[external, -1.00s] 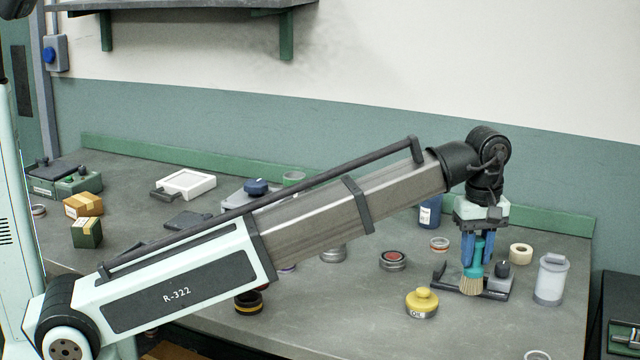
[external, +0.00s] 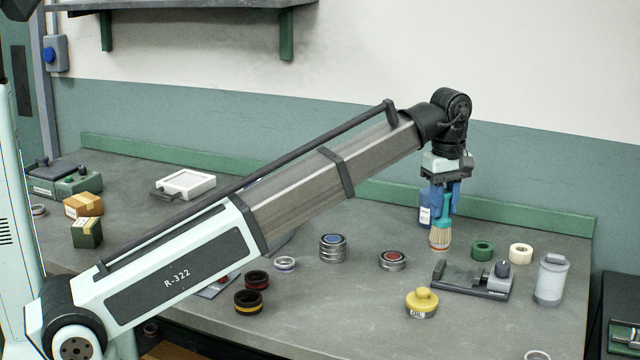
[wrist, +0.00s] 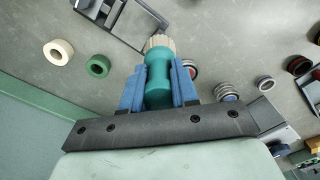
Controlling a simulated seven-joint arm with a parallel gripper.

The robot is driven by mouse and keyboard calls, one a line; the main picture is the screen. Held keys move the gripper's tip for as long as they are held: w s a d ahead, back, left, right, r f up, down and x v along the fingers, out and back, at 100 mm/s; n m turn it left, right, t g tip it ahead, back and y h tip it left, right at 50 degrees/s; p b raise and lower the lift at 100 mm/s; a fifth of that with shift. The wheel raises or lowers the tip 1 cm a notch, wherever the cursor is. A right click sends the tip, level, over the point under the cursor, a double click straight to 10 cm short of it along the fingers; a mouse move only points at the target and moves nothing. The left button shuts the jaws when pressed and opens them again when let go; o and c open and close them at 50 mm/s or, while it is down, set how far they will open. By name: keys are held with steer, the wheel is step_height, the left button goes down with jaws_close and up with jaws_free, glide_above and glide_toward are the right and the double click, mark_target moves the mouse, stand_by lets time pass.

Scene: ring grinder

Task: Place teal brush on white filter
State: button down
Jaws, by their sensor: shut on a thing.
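My gripper (external: 440,200) is shut on the teal brush (external: 441,226) and holds it upright, bristles down, in front of a blue bottle (external: 425,210). The bristles appear to be above the bench. In the wrist view the teal handle (wrist: 157,85) sits between the blue fingers, with the pale bristles pointing away. A pale grey-white canister (external: 551,280) stands at the far right. I cannot tell for certain which of these is the white filter.
A dark fixture (external: 472,280), green tape roll (external: 482,250), cream tape roll (external: 521,253) and yellow oil can (external: 422,302) are on the right. Ring stacks (external: 333,248) (external: 392,260) stand left of the brush. Brown and green boxes (external: 85,204) sit far left.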

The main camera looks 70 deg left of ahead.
steer(key=s+a+r+n, duration=0.1)
steer(key=s+a+n, duration=0.25)
steer(key=a, duration=1.05)
steer(key=s+a+n, duration=0.2)
steer(key=s+a, duration=0.3)
steer(key=a, duration=0.9)
steer(key=s+a+r+n, duration=0.15)
steer(key=s+a, duration=0.25)
steer(key=a, duration=1)
steer(key=s+a+n, duration=0.8)
steer(key=s+a, duration=2)
steer(key=s, duration=0.4)
steer(key=shift+s+f, duration=0.1)
steer(key=shift+f, duration=4.6)
steer(key=shift+f, duration=0.1)
steer(key=c, duration=0.9)
jaws_free()
steer(key=shift+o, duration=0.2)
